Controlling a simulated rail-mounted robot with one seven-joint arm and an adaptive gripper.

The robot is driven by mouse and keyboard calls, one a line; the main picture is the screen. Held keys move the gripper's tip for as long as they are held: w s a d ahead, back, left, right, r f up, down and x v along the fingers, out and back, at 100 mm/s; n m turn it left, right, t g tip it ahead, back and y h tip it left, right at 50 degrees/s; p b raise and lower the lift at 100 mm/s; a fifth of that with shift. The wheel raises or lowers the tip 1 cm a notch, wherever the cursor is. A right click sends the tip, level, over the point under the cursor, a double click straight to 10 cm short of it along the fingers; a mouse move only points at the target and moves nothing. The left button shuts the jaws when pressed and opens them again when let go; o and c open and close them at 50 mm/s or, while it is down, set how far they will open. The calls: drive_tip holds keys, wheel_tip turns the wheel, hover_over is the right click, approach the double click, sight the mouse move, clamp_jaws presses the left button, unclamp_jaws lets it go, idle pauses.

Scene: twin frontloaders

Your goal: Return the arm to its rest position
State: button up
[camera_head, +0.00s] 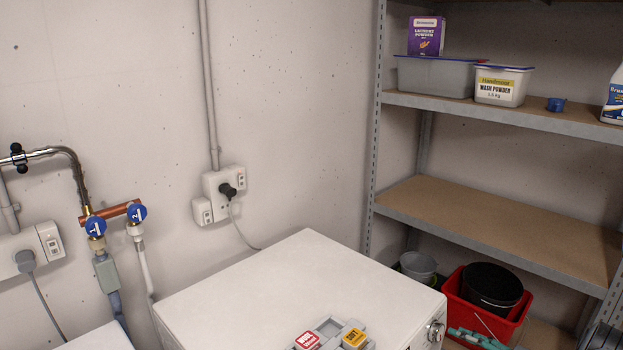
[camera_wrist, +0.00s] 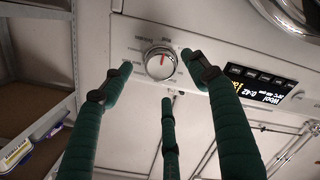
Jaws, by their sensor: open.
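My gripper (camera_wrist: 158,66) shows in the wrist view with its green fingers spread open and nothing held between them.
A lit display (camera_wrist: 262,82) sits beside the dial. Red and yellow blocks in a grey holder (camera_head: 330,335) are on the machine's top. A metal shelf unit (camera_head: 500,230) stands to the right, with a red bucket (camera_head: 462,312) at its foot. Pipes and blue valves (camera_head: 96,226) are at left.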

sight(441, 333)
drive_tip(key=x, duration=0.4)
drive_tip(key=shift+a, duration=0.1)
drive_tip(key=shift+w+f+n+b, duration=0.1)
drive_tip(key=shift+f+n+b, duration=0.1)
drive_tip(key=shift+n+b, duration=0.3)
drive_tip(key=n+b, duration=0.1)
drive_tip(key=n, duration=0.3)
drive_tip(key=shift+r+n, duration=0.1)
drive_tip(key=shift+n, duration=0.3)
drive_tip(key=n+b, duration=0.1)
drive_tip(key=n, duration=0.1)
drive_tip(key=shift+n+g+y, duration=0.3)
drive_tip(key=shift+n, duration=0.1)
drive_tip(key=n+b, duration=0.2)
drive_tip(key=n, duration=0.2)
drive_tip(key=shift+n, duration=0.3)
drive_tip(key=n+b, duration=0.1)
drive_tip(key=n, duration=0.2)
drive_tip(key=shift+b, duration=0.4)
drive_tip(key=n+b, duration=0.3)
drive_tip(key=n, duration=0.1)
drive_tip(key=shift+n+g+b, duration=0.3)
drive_tip(key=shift+n+g, duration=0.1)
drive_tip(key=shift+n+b, duration=0.7)
drive_tip(key=shift+n, duration=0.3)
drive_tip(key=shift+r+n, duration=0.25)
drive_tip(key=shift+n, duration=0.15)
